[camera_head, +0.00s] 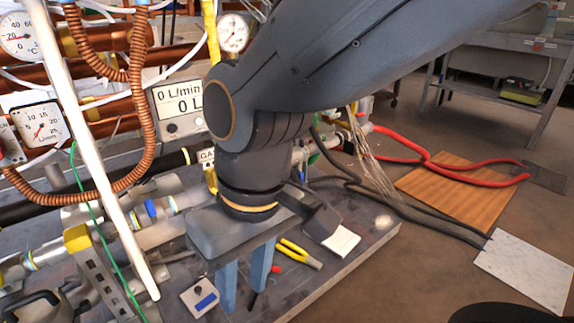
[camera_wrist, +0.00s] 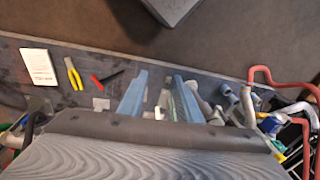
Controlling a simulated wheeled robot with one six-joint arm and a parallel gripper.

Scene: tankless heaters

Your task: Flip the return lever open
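My gripper (camera_head: 244,297) points down over the grey bench board, its two blue fingers apart with a gap between them. The wrist view also shows the gripper (camera_wrist: 159,78), open, with nothing clearly held. I cannot tell for sure which part is the return lever. A small blue fitting (camera_head: 150,208) sits on the metal pipework left of my gripper in the head view, apart from the fingers. A blue part (camera_wrist: 270,124) also shows among the pipes at the right of the wrist view. My arm and gripper body hide part of the pipework.
Copper pipes, gauges, a white tube (camera_head: 95,165) and a thin green cable crowd the left. Red hoses (camera_head: 430,160) lie at the right.

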